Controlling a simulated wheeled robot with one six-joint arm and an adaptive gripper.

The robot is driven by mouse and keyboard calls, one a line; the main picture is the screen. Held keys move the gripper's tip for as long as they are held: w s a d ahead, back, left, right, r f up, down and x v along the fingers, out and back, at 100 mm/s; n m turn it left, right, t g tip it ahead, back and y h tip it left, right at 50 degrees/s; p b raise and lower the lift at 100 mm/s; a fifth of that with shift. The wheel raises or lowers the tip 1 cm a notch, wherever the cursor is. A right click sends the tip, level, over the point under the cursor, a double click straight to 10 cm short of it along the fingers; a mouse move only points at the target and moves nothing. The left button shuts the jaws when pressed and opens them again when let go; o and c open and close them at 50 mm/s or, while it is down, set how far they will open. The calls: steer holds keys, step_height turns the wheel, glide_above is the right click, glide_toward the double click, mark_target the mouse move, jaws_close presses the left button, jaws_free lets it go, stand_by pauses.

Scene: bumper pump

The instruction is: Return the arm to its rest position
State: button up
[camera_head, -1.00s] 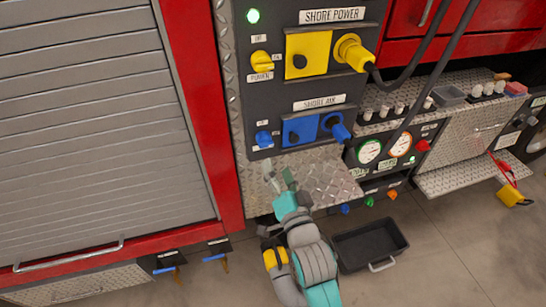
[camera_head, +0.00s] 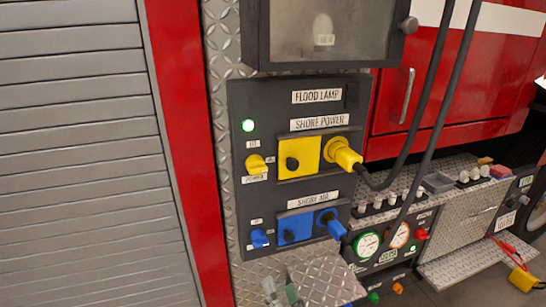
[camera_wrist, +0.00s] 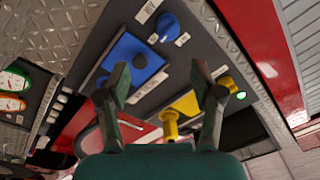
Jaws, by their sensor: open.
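My gripper (camera_wrist: 162,88) is open in the wrist view, with two dark fingers apart and nothing between them. In the head view only the fingertips of my gripper (camera_head: 280,292) show at the bottom edge, below the shore air panel. The rest of my arm is out of that view. In the wrist view the fingers point towards the panel (camera_wrist: 205,65), with the blue socket (camera_wrist: 128,58) and the yellow plug (camera_wrist: 170,125) behind them. I cannot tell the exact distance to the panel.
The yellow shore power plug (camera_head: 343,153) and blue shore air plug (camera_head: 330,222) sit at their sockets, and dark cables (camera_head: 425,130) hang at right. A green light (camera_head: 248,125) is lit. A lamp box (camera_head: 323,35) is above. A diamond-plate ledge (camera_head: 325,280) juts out below.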

steer(key=s+d+f+n+h, duration=0.1)
steer(key=s+d+f, duration=0.3)
steer(key=s, duration=0.2)
steer(key=s+d+f+n+g+h, duration=0.1)
steer(key=s+d+f, duration=0.2)
steer(key=s, duration=0.4)
steer(key=s+d+f+n+h, duration=0.1)
steer(key=s+d+f, duration=0.3)
steer(key=s, duration=0.2)
steer(key=s+d+n+g+h, duration=0.1)
steer(key=s+d, duration=0.1)
steer(key=s, duration=0.8)
steer(key=s+d+r+n+g+h, duration=0.1)
steer(key=s+d, duration=0.2)
steer(key=s, duration=0.7)
steer(key=shift+s+d+r, duration=0.2)
steer(key=shift+s+d, duration=0.05)
steer(key=shift+s, duration=0.05)
